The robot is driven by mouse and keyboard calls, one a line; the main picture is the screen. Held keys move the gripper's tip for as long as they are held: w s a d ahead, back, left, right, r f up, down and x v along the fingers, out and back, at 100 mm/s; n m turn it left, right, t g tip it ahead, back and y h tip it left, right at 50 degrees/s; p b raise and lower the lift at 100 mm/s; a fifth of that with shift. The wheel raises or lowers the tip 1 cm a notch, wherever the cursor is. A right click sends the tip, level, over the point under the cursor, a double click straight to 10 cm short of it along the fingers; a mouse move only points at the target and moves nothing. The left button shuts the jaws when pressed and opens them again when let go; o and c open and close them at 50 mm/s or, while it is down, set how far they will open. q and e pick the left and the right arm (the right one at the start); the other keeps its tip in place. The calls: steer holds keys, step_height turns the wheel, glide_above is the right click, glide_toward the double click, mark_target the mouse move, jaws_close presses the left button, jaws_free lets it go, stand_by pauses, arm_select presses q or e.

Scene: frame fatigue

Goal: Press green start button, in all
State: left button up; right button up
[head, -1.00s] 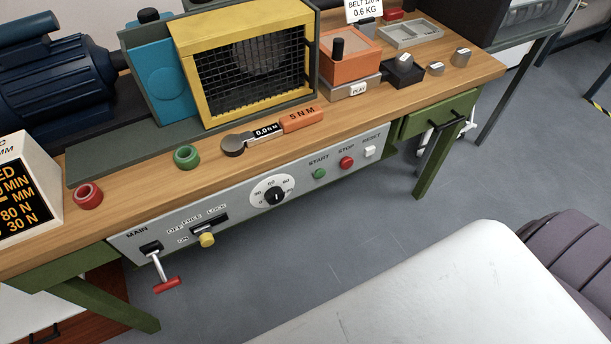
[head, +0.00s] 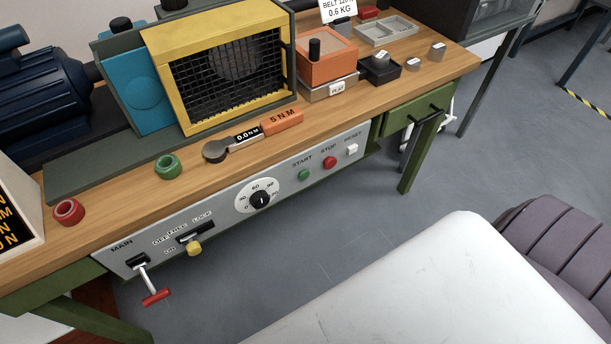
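The green start button (head: 304,175) is on the grey control panel (head: 225,228) along the bench's front edge, under the label START. The red stop button (head: 330,163) and the white reset button (head: 351,149) are to its right. A black dial (head: 261,199) is to its left. The main switch lever with a red handle (head: 155,297) and a yellow-knobbed fence lock (head: 194,248) are farther left. Neither of my grippers is in view.
A yellow guard cage (head: 228,75), a torque wrench (head: 255,135), a green ring (head: 168,167) and a red ring (head: 69,212) are on the wooden bench. A blue motor (head: 45,95) is at left. Grey floor (head: 420,200) is free before the bench.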

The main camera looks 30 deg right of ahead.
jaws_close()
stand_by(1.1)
